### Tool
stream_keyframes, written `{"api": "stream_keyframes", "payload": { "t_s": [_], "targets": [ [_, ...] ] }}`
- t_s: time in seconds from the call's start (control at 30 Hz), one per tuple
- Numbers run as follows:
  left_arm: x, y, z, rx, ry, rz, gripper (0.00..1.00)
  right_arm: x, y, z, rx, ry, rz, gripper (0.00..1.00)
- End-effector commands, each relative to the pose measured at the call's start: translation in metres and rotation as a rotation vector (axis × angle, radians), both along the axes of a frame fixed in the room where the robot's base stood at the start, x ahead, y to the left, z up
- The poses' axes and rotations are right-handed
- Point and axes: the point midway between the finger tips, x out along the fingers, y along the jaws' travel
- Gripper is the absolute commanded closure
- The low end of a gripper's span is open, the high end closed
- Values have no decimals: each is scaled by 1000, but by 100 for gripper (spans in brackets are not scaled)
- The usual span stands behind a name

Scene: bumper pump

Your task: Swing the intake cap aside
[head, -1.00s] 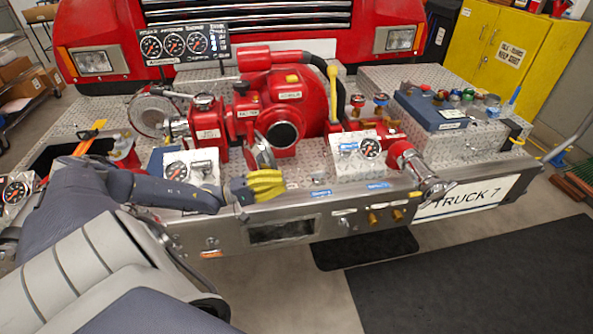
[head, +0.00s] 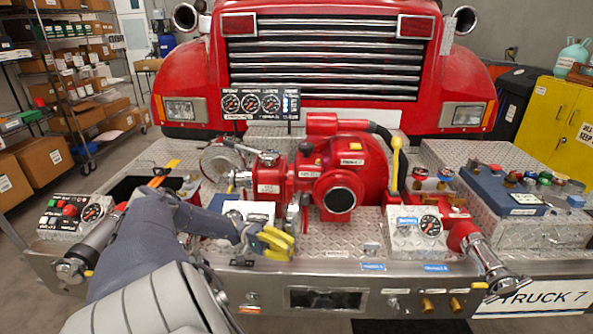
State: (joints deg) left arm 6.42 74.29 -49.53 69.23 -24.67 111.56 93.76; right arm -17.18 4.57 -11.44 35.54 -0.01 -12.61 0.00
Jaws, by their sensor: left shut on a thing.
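The red pump (head: 352,165) stands on the tread-plate bumper, and its dark round intake mouth (head: 341,200) faces me uncovered. The intake cap (head: 294,214) is a metal disc seen nearly edge-on, to the left of the mouth and apart from it. My left gripper (head: 275,242), with yellow fingertips, is at the cap's lower left, shut on it. The exact contact is too small and partly hidden by the fingers. My right gripper is out of view.
A gauge box (head: 418,232) and a chrome-ended red outlet (head: 482,256) stand right of the pump. A three-gauge panel (head: 262,103) stands behind it at left. A control box (head: 72,216) sits at the far left. A blue case (head: 503,190) is at the right.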

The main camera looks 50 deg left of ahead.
Motion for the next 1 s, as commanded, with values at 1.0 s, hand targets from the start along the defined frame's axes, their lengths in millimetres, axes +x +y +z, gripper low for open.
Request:
{"api": "stream_keyframes", "payload": {
  "t_s": [1.0],
  "targets": [
    [-3,5,1,-1,-2,-22,64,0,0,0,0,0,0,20]
  ]
}}
